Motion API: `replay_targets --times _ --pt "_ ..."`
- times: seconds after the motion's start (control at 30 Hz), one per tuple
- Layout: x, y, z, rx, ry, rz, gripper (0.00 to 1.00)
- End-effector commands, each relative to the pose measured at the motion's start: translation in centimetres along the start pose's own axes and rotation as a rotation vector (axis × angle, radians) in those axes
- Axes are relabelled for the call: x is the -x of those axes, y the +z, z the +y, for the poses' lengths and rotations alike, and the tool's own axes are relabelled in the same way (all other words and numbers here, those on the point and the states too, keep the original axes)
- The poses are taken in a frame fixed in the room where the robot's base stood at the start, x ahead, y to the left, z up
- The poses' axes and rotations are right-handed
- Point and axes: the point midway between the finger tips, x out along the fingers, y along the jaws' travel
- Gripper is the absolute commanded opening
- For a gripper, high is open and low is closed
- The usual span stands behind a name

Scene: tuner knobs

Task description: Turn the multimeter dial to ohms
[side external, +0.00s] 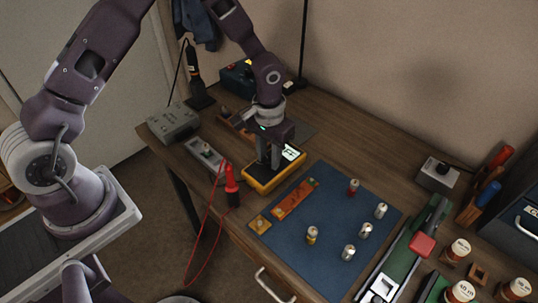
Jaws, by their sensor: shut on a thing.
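The yellow and black multimeter (262,186) lies on the wooden bench, left of the blue mat. Its lit screen (292,153) shows at its far right end. My gripper (268,166) points down over the multimeter's face, with its fingers close together at the dial. The fingers are shut on the dial, which they hide. The dial's pointer and the markings around it are too small or covered to read. A red probe (231,180) with a red lead stands next to the multimeter's left end.
A blue mat (330,205) with several small cylinders and an orange strip (295,200) lies right of the multimeter. A grey power strip (205,152) and grey box (174,122) are to the left.

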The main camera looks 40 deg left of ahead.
Motion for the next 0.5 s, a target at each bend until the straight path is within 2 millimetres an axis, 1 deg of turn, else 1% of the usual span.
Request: replay_targets --times 0.5 --pt "0.10 -0.11 0.02 -0.486 0.000 0.004 0.00"
